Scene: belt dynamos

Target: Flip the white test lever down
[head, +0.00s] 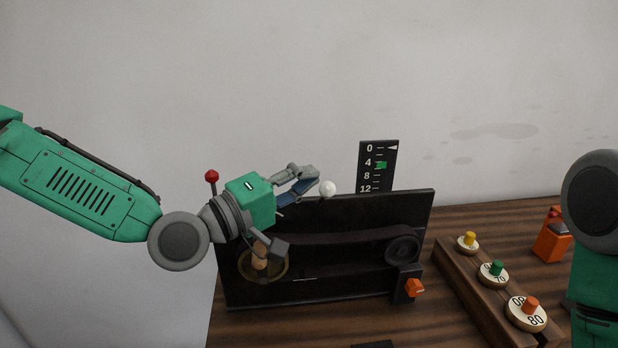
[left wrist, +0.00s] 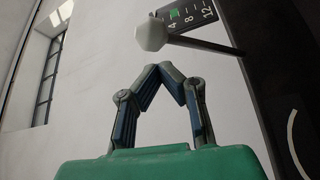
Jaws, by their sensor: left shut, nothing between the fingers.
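The white test lever (head: 327,188) shows as a round white knob at the top edge of the black dynamo panel (head: 330,292). In the left wrist view the knob (left wrist: 151,34) sits on a grey rod that runs right toward the dark panel. My left gripper (head: 310,178) is shut and empty, with its fingertips close to the knob at its upper left in the head view. In the left wrist view the fingertips (left wrist: 160,67) meet just below the knob, with a small gap in the picture. My right gripper is out of view.
A red-knobbed lever (head: 211,176) stands behind my left wrist. A black scale (head: 377,166) with a green marker rises behind the panel. A wooden block (head: 480,290) with yellow, green and orange knobs and an orange object (head: 552,240) stand at right.

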